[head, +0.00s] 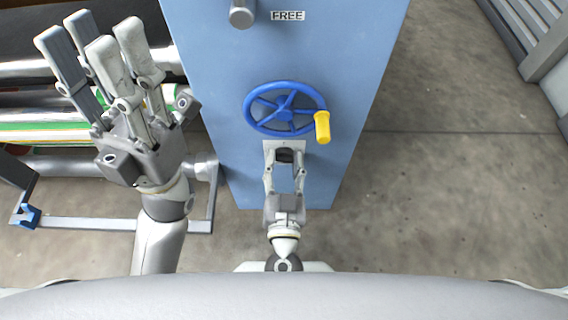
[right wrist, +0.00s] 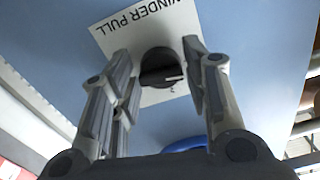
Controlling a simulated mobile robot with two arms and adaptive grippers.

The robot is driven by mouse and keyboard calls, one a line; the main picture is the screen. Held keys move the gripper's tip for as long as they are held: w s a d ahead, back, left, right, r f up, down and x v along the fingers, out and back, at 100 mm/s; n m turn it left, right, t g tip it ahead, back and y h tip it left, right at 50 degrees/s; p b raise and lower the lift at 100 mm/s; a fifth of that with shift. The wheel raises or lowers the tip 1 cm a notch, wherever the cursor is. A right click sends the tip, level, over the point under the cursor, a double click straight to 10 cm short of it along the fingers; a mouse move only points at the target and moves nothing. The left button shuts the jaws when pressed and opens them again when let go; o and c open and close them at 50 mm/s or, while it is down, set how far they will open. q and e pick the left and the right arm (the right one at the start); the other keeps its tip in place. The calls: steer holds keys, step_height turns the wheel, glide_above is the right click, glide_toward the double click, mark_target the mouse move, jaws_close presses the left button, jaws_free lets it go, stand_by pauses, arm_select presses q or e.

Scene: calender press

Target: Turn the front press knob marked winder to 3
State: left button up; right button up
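The winder knob (right wrist: 160,68) is black and round, with a white pointer line that points right in the right wrist view. It sits on a white plate (right wrist: 103,38) marked "WINDER PULL", seen upside down, on the blue press front. A small mark by the knob is too small to read surely. In the head view the plate (head: 270,147) is just below the blue handwheel. My right gripper (head: 285,160) is open, its fingers on either side of the knob with gaps visible. My left gripper (head: 92,40) is open and empty, raised at the left.
A blue handwheel (head: 262,121) with a yellow handle (head: 322,127) is close above my right gripper. A grey lever (head: 241,14) and a "FREE" label (head: 287,15) are higher up. Rollers (head: 40,68) lie behind my left gripper. The floor (head: 440,190) at right is clear.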

steer(key=c, duration=0.5)
steer(key=shift+c, duration=0.2)
